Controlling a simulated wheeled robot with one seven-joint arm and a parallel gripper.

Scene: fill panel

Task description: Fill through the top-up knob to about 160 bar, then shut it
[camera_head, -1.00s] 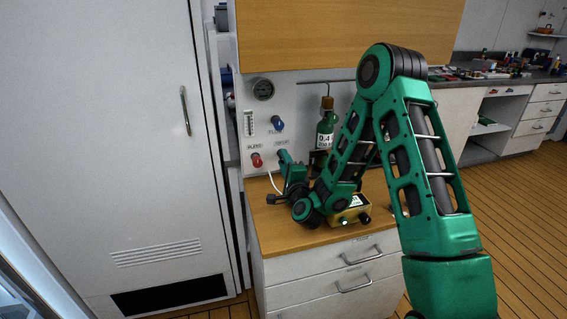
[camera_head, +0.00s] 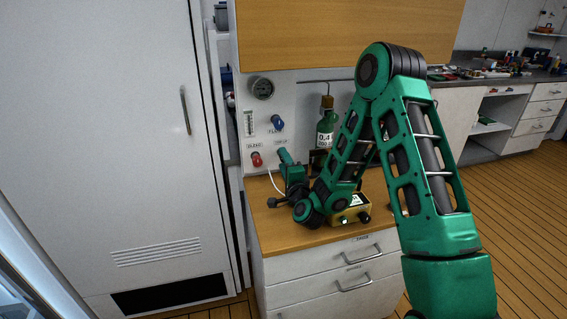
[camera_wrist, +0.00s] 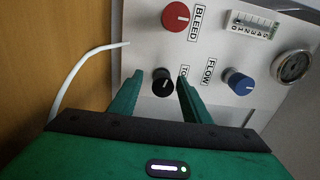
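The black top-up knob (camera_wrist: 163,84) shows in the wrist view, with its label partly hidden by a finger. My gripper (camera_wrist: 158,80) is open, with one finger on each side of this knob; I cannot tell whether they touch it. In the head view my gripper (camera_head: 286,158) is at the lower part of the panel and hides the knob. The round pressure gauge (camera_head: 262,88) is at the panel's upper left, and also shows in the wrist view (camera_wrist: 293,66); its reading is too small to tell.
The red bleed knob (camera_wrist: 176,16) and blue flow knob (camera_wrist: 240,82) sit close to the top-up knob. A flow tube (camera_head: 249,123) is on the panel. A green bottle (camera_head: 325,130) hangs to the right. A yellow box (camera_head: 345,212) stands on the wooden counter (camera_head: 290,240).

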